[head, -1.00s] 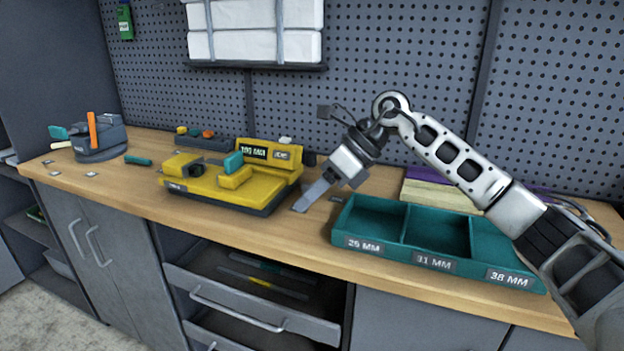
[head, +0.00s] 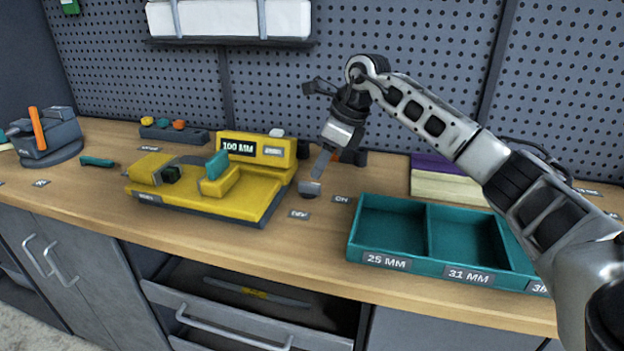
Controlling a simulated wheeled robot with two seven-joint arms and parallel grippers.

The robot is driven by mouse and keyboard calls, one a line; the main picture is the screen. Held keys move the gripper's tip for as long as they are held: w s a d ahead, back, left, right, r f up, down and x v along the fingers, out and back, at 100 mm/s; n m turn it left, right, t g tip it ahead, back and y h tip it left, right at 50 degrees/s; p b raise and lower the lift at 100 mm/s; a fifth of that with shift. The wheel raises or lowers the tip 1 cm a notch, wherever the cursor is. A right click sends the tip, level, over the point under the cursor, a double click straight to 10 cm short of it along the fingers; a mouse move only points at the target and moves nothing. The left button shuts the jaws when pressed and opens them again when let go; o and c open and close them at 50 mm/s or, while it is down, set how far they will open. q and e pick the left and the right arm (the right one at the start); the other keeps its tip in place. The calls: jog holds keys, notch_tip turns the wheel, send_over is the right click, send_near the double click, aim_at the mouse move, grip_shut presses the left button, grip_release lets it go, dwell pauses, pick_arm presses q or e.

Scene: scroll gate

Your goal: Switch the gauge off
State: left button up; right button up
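The yellow gauge (head: 240,208) sits on the wooden bench left of centre, with a teal part on its sliding block. Its dark display (head: 240,147) shows what looks like "100 MM" in light characters. To its right, two small labels lie on the bench: one looks like "OFF" (head: 299,214), the other "ON" (head: 342,199). My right gripper (head: 312,184) points down just behind and between these labels, beside the gauge's right end. A dark bit shows at its tip; any switch there is mostly hidden. One finger hides the other. My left gripper is out of view.
A teal tray (head: 388,262) with labelled compartments stands to the right, near the bench front. A grey holder (head: 48,143) with an orange-handled tool is at far left. A pegboard closes the back. A drawer (head: 230,320) below stands open.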

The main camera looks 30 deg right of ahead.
aim_at(311, 183)
jog(key=x, duration=0.5)
jog(key=shift+w+a+f, duration=0.1)
jog(key=shift+w+f, duration=0.05)
jog(key=shift+f, duration=0.15)
grip_shut()
